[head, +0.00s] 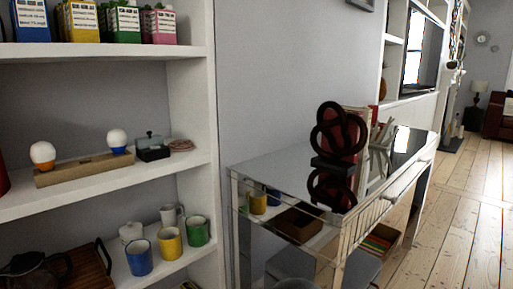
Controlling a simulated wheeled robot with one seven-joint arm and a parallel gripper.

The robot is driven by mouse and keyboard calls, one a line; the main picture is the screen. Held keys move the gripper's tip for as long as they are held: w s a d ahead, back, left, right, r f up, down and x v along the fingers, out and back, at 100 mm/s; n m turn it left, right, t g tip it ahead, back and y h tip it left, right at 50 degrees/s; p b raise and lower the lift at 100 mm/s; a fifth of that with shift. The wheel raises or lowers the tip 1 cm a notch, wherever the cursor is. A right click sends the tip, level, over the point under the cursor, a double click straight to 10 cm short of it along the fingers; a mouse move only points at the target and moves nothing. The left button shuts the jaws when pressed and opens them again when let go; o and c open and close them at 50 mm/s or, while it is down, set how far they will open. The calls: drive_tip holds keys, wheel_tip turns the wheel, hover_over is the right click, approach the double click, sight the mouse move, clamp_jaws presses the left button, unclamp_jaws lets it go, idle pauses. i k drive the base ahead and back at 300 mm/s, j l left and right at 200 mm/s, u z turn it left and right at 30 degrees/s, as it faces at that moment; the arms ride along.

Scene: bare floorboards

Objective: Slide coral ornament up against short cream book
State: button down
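A mirrored console table (280,172) stands against the grey wall right of centre. A dark knot-shaped ornament (329,128) on a dark block base stands upright on it, mirrored in the top. Behind it is a red upright book (351,140), partly covered by the knot. Just right of this is a pale, angular cluster (381,138); it may be the coral ornament or pale book edges, I cannot tell. I cannot make out a short cream book clearly. My gripper is not in view.
White shelves (190,120) at left hold cartons (118,20), egg-shaped ornaments on a wooden stand (85,168) and several mugs (168,243). The tabletop's left part is bare. Floorboards (455,235) at right are clear.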

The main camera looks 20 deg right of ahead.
sight(385, 146)
drive_tip(key=k+l+u, duration=0.1)
drive_tip(key=l, duration=0.4)
drive_tip(key=k+l, duration=0.15)
drive_tip(key=l, duration=0.4)
drive_tip(key=k+l+u, duration=0.15)
drive_tip(key=l, duration=0.35)
drive_tip(key=k+l+u, duration=0.1)
drive_tip(key=l, duration=0.4)
drive_tip(key=k+l, duration=0.2)
drive_tip(key=l, duration=0.25)
drive_tip(key=k+l+u, duration=0.15)
drive_tip(key=l, duration=0.35)
drive_tip(key=k+l+u, duration=0.1)
drive_tip(key=k+l, duration=0.15)
drive_tip(key=l, duration=0.2)
drive_tip(key=k+l, duration=0.2)
drive_tip(key=l, duration=0.25)
drive_tip(key=u, duration=0.05)
